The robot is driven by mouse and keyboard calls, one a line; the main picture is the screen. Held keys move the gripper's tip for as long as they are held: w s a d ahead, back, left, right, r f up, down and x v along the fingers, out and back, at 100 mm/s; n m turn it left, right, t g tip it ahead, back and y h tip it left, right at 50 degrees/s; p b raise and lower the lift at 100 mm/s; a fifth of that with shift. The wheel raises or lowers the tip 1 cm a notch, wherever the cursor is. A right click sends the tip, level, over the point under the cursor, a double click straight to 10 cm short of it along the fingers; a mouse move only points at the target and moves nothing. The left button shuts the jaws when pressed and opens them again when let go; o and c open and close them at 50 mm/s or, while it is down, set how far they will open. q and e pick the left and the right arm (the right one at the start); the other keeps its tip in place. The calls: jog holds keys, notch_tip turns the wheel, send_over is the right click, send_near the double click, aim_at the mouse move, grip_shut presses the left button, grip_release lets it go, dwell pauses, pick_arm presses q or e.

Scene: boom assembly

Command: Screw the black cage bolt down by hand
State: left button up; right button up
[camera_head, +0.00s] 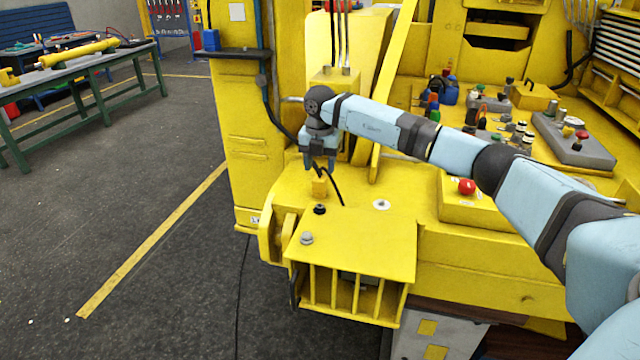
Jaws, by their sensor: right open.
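The black cage bolt (320,209) stands at the back left of the flat yellow top of the barred cage (365,240). A grey bolt (306,238) sits on the same top, nearer the front left edge. My right gripper (320,168) points down above the black bolt, apart from it, with its jaws open. A small yellow block (319,187) shows just below the fingertips, between them and the bolt; I cannot tell whether it touches them. My left gripper is not in view.
A white disc (382,205) lies on the yellow deck right of the bolt. A box with a red button (467,187) and a deck crowded with tools stand further right. Black hoses hang behind my gripper. A green workbench (90,78) stands far left, with open floor between.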

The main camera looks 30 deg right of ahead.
jog(key=shift+r, duration=1.15)
